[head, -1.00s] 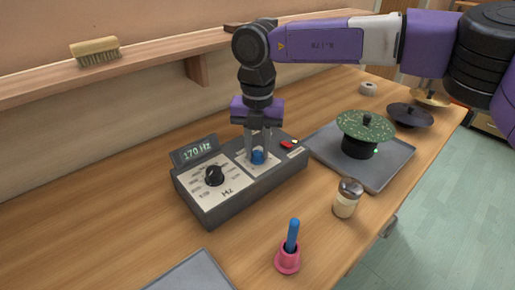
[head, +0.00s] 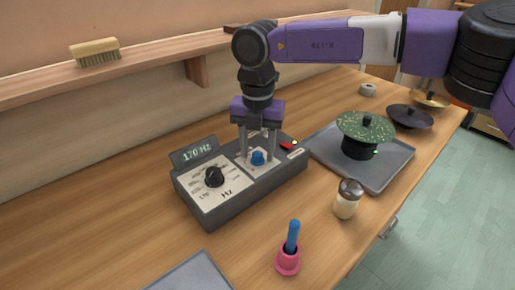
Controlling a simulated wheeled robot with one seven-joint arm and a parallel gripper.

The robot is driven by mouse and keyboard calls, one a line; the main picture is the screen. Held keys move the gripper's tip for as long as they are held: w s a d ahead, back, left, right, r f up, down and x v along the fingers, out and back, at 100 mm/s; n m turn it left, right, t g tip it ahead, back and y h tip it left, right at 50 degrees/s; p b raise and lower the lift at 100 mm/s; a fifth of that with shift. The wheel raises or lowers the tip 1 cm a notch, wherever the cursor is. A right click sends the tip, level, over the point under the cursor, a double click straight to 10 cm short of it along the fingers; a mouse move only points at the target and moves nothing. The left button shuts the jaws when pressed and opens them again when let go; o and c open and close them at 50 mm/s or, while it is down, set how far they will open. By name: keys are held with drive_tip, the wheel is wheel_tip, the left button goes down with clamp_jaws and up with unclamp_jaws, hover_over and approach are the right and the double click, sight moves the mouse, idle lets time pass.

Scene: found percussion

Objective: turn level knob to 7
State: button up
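The grey control box (head: 240,205) sits on the wooden bench and its display (head: 194,153) reads 170 Hz. A black knob (head: 213,176) marked Hz is on its left half. A blue knob (head: 257,158) is on its right half; its scale is too small to read. My gripper (head: 257,157) points down over the blue knob, with its fingers apart on either side of it. The fingers look clear of the knob, with gaps showing. A red switch (head: 286,145) is at the box's right end.
A grey tray (head: 395,180) with a green speckled disc (head: 365,126) on a black base stands right. A shaker jar (head: 347,199) and a pink-and-blue handbell (head: 289,250) stand in front. A shelf with a brush (head: 95,51) runs behind.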

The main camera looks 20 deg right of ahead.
sight(258, 153)
wheel_tip(258, 153, up, 8)
drive_tip(key=shift+f, duration=0.1)
idle(0.5)
idle(0.4)
